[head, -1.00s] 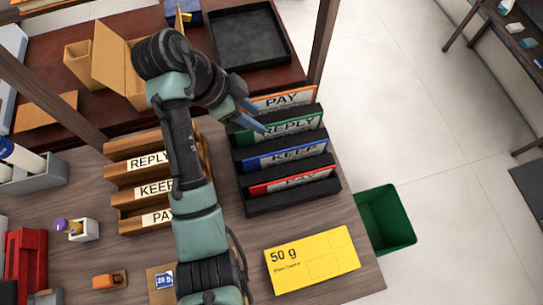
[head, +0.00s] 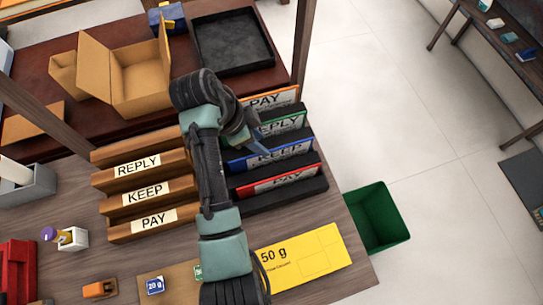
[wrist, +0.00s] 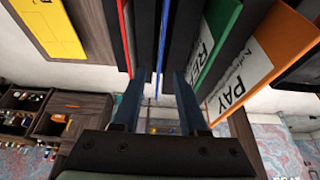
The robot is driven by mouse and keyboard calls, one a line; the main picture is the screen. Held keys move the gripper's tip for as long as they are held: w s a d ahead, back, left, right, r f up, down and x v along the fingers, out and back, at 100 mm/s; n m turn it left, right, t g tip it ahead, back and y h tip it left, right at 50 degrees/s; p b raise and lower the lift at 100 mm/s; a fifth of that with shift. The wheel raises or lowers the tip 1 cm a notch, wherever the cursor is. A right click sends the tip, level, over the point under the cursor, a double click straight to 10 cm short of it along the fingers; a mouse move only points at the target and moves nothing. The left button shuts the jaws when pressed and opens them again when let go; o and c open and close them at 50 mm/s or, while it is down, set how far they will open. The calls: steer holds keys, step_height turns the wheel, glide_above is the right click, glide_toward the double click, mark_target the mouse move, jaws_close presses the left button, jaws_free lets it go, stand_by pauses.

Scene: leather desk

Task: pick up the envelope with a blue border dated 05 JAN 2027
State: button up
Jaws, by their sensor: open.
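The blue-bordered envelope (head: 275,155), with KEEP on its face, stands in a black slotted rack (head: 285,199). Its date is not legible. In the wrist view it is seen edge-on as a thin blue strip (wrist: 162,38). My gripper (head: 257,146) is at the rack, over the blue envelope's left part. In the wrist view my gripper (wrist: 157,85) is open, with the blue edge running between its two fingers. I cannot tell whether either finger touches it.
The rack also holds a red-bordered envelope (head: 275,182), a green one (head: 283,124) and an orange one (head: 270,101), close on either side. A wooden rack (head: 178,187) labelled REPLY, KEEP and PAY stands to the left. A yellow 50 g card (head: 305,258) lies in front.

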mark_target(271, 150)
steer(key=p+x, duration=0.1)
steer(key=x, duration=0.4)
steer(key=shift+d, duration=0.15)
jaws_close()
stand_by(1.2)
